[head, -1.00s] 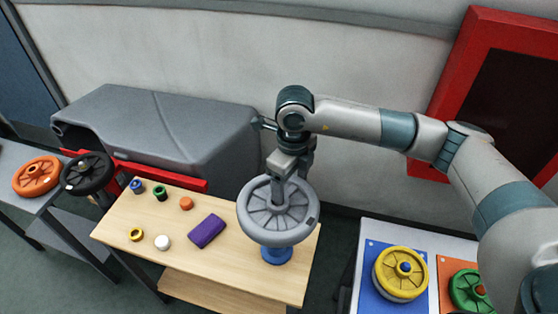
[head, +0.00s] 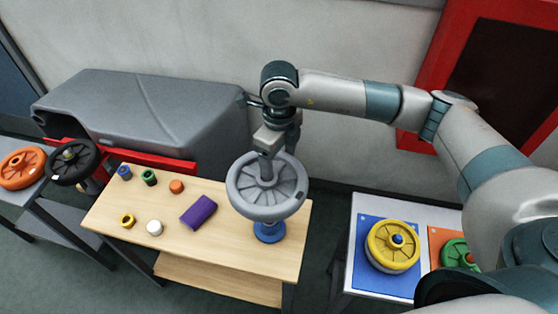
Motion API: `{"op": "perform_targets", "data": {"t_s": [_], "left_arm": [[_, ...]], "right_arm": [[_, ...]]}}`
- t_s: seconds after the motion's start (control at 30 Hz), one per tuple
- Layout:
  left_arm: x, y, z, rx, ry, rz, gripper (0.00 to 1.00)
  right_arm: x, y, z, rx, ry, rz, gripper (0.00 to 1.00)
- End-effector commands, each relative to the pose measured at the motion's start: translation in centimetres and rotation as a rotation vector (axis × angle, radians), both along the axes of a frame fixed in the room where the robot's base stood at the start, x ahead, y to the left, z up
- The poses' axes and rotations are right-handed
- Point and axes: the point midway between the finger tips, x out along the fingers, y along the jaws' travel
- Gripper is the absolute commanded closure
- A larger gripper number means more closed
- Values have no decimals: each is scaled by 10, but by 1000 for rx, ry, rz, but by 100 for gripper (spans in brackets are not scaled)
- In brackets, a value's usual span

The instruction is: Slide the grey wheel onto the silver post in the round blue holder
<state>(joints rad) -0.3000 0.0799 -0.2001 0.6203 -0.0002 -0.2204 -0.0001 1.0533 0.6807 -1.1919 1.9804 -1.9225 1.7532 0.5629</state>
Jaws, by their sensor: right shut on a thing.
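The grey wheel (head: 288,200) is a spoked disc in the middle of the head view. My right gripper (head: 267,172) comes down from above and is shut on the wheel near its hub. The wheel is tilted a little towards the camera and sits over the round blue holder (head: 269,234), which stands on the wooden table. More of the holder shows below the wheel's rim. The silver post is hidden behind the wheel, so I cannot tell whether the wheel is around it. My left gripper is not in view.
On the wooden table (head: 240,248) lie a purple block (head: 198,212), a white knob (head: 154,228) and several small coloured pieces. Orange (head: 20,168) and black (head: 72,162) wheels are at left. A yellow wheel (head: 394,243) sits on a blue board at right. A grey casing (head: 150,115) stands behind.

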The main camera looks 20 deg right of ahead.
Motion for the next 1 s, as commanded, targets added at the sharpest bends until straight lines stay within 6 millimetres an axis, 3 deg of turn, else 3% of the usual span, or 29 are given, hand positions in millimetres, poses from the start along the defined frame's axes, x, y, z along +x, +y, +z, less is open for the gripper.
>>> {"op": "perform_targets", "data": {"t_s": [0.43, 1.0], "left_arm": [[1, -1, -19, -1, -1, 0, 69], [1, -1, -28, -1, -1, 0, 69]], "right_arm": [[0, 0, -37, 1, -2, 0, 77], [0, 0, -44, 1, -2, 0, 77]]}}
